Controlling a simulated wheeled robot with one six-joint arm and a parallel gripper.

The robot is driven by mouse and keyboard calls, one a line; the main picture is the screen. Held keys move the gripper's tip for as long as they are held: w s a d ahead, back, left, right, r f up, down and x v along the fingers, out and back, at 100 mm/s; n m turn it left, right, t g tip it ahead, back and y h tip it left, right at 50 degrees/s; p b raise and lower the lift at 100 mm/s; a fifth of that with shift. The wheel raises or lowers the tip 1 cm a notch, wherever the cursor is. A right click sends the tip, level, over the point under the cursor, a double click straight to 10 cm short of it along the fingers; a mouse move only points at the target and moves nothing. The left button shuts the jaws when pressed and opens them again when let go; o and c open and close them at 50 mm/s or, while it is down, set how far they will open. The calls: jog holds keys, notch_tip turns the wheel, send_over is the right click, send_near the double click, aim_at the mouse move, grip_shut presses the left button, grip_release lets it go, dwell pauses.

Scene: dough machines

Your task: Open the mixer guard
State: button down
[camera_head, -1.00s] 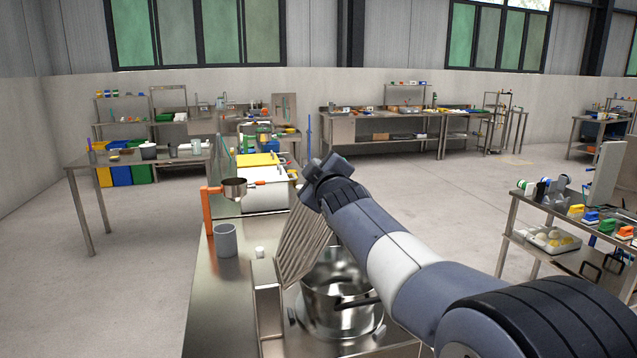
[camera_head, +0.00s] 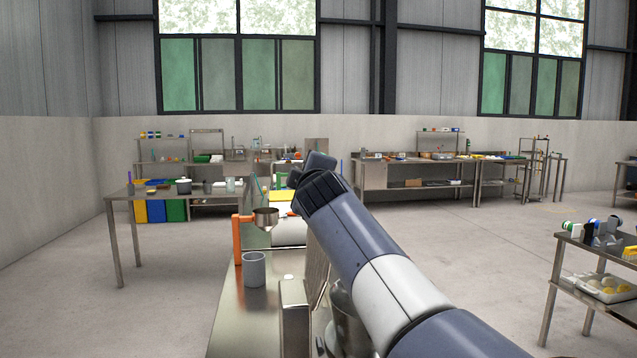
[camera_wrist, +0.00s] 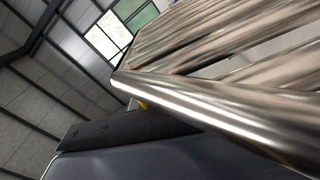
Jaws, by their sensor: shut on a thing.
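The mixer guard (camera_head: 318,262) is a slatted metal grille, seen nearly edge-on and standing steeply above the mixer in the head view. In the wrist view, its shiny rim (camera_wrist: 210,108) and parallel slats fill the upper right. My gripper (camera_wrist: 140,128) shows there only as a dark part against the underside of the rim; it is shut on the guard, with the contact mostly hidden. In the head view my arm reaches up to the guard and its wrist hides the fingers. The mixer bowl (camera_head: 347,322) shows partly below, behind my arm.
A cart (camera_head: 590,275) with tools stands at the right. Open floor lies between the benches.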

jog(key=shift+a+f, duration=0.3)
jog(key=shift+a, duration=0.1)
jog(key=c, duration=1.5)
grip_release()
jog(key=shift+o, duration=0.2)
jog(key=shift+r, duration=0.15)
jog(key=b+v, duration=0.3)
jog(key=v, duration=0.8)
jog(key=shift+w+a, duration=0.1)
jog(key=shift+w, duration=0.1)
